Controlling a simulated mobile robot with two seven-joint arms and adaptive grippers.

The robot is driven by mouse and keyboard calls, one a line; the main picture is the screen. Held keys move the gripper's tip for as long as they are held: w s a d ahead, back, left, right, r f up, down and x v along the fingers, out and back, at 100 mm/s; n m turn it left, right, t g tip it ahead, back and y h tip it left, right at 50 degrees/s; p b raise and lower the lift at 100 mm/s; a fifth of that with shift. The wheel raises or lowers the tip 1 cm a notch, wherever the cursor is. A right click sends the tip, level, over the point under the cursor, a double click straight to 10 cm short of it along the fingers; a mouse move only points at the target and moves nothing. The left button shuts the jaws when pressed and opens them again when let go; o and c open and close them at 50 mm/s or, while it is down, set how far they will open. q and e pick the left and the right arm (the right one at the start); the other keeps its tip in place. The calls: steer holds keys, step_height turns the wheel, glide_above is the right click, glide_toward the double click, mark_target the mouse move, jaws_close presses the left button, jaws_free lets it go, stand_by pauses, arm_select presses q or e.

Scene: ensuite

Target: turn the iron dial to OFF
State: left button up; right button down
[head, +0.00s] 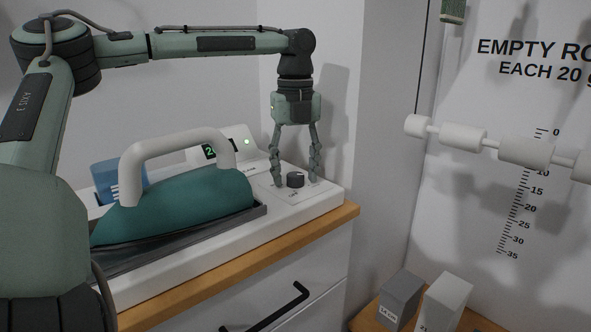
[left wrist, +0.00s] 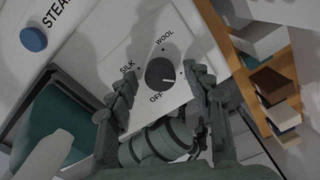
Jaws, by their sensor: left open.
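The iron dial (head: 296,180) is a small dark round knob on the white top of the ironing station (head: 320,197). In the left wrist view the dial (left wrist: 160,74) has SILK at its upper left, WOOL at its upper right and OFF below. A pale mark on the knob points to the right, away from OFF. My left gripper (head: 295,183) points down over the dial, open, with one finger on each side. In the left wrist view the fingers (left wrist: 162,80) appear apart from the knob. My right gripper is out of view.
A teal iron (head: 180,207) with a white handle rests left of the dial. A blue tank (head: 105,178) and a lit display (head: 208,151) are behind it. A wall is close behind the gripper. A blue button (left wrist: 33,39) sits by STEAM lettering.

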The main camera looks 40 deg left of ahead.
arm_select(q)
steer(key=shift+c, duration=0.6)
steer(key=c, duration=1)
steer(key=shift+c, duration=0.2)
